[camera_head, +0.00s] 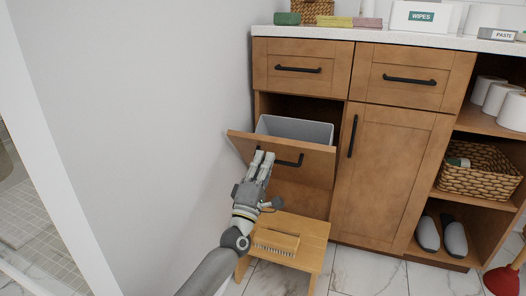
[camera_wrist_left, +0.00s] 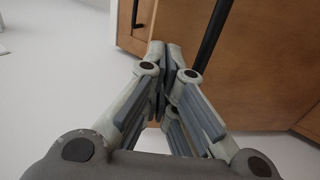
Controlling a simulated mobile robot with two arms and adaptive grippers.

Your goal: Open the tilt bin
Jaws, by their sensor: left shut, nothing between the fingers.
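The tilt bin's wooden front (camera_head: 312,160) is tipped outward at the top in the head view. A grey bin (camera_head: 295,129) shows behind it inside the cabinet. The front has a black bar handle (camera_head: 290,161); part of it is hidden behind my left gripper (camera_head: 264,157). That gripper is shut and empty, with its fingertips at the front's left part, beside or against the handle; I cannot tell if they touch. In the left wrist view the shut fingers (camera_wrist_left: 166,50) point at the wooden front (camera_wrist_left: 270,70), with a black bar (camera_wrist_left: 214,32) right of them. My right gripper is not seen.
A wooden stool (camera_head: 310,242) with a brush (camera_head: 277,241) on it stands below the front, close to my left arm. Two drawers (camera_head: 300,69) are above and a closed door (camera_head: 385,175) is to the right. A white wall (camera_head: 150,120) bounds the left.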

